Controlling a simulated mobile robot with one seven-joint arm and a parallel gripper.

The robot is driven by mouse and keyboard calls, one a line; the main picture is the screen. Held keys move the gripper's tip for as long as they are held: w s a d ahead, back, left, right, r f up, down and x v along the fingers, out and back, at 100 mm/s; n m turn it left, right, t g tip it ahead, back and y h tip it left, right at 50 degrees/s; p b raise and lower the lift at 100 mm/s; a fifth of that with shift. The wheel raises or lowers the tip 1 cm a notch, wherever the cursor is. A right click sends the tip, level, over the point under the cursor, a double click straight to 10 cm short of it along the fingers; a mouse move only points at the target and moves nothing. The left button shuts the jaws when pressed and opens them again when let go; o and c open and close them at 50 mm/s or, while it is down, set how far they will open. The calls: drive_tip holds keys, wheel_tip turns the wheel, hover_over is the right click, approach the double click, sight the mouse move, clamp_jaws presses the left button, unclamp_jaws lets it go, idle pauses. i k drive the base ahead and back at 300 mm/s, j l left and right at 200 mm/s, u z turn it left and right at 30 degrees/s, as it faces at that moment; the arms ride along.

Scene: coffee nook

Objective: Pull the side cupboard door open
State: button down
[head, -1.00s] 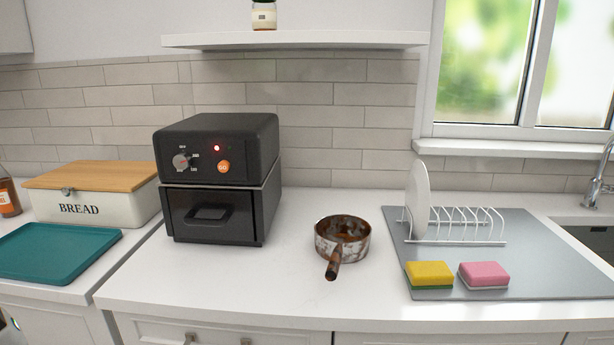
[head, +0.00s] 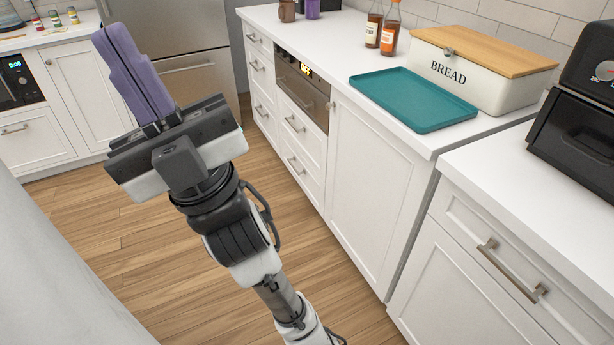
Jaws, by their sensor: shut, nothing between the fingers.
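A tall white cupboard door (head: 368,190) stands in the right-hand counter run, beside a small oven. Another white door (head: 88,100) with a knob, also looking shut, is at the far left. The frames do not settle which one is the side cupboard. My gripper (head: 112,42), with purple fingers, is raised at the left over the floor. Its fingers are together and empty, apart from both doors.
A built-in oven (head: 301,90) and several drawers are left of the tall door. Above it, a teal tray (head: 412,98) and bread box (head: 475,75) sit on the counter. A drawer handle (head: 510,270) juts out at right. Wooden floor (head: 225,240) is open between the counters.

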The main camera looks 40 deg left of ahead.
sight(378, 187)
drive_tip(key=u, duration=0.6)
drive_tip(key=i+j+u, duration=0.1)
drive_tip(key=i, duration=0.3)
drive_tip(key=i+j+u, duration=0.15)
drive_tip(key=i, duration=0.3)
